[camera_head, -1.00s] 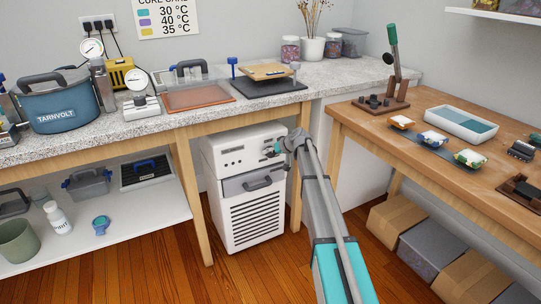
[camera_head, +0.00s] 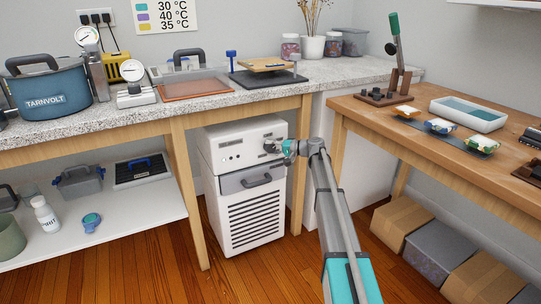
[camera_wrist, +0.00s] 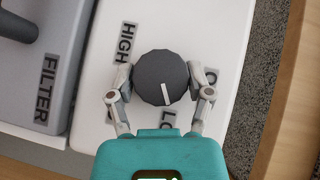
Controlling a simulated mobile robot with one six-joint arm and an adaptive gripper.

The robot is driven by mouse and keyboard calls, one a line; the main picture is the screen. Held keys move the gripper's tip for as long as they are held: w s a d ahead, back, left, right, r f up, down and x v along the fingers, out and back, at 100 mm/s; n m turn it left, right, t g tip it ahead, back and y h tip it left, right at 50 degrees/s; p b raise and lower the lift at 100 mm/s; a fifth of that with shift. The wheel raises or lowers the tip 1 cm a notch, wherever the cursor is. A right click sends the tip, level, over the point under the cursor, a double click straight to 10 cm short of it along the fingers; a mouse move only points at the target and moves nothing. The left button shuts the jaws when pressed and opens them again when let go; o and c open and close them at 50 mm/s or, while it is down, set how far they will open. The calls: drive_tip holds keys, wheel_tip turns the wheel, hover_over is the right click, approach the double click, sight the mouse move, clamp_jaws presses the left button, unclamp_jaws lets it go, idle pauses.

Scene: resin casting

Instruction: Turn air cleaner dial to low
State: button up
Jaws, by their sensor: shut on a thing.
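The air cleaner (camera_head: 222,158) is a white box with a slatted lower front and a drawer, standing on the floor under the counter. In the wrist view its round dark grey dial (camera_wrist: 153,70) sits on the white panel. The dial's white pointer line points down and slightly right, toward the partly covered label "LO" (camera_wrist: 171,118). The label "HIGH" (camera_wrist: 126,43) is at its upper left; a label starting with "O" (camera_wrist: 211,75) is at its right, partly hidden by a finger. My gripper (camera_wrist: 162,78), also in the head view (camera_head: 277,146), is shut on the dial, one finger each side.
A grey drawer front labelled "FILTER" (camera_wrist: 47,88) lies beside the panel. Wooden table legs (camera_head: 300,165) stand close to the cleaner's right side. The counter (camera_head: 215,107) runs above it. Boxes (camera_head: 402,224) lie on the floor under the right table.

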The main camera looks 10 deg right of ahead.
drive_tip(key=shift+f+m+y+b, duration=0.1)
drive_tip(key=shift+m+y+b, duration=0.4)
drive_tip(key=shift+b, duration=0.1)
drive_tip(key=o, duration=1.1)
drive_tip(key=shift+o, duration=0.2)
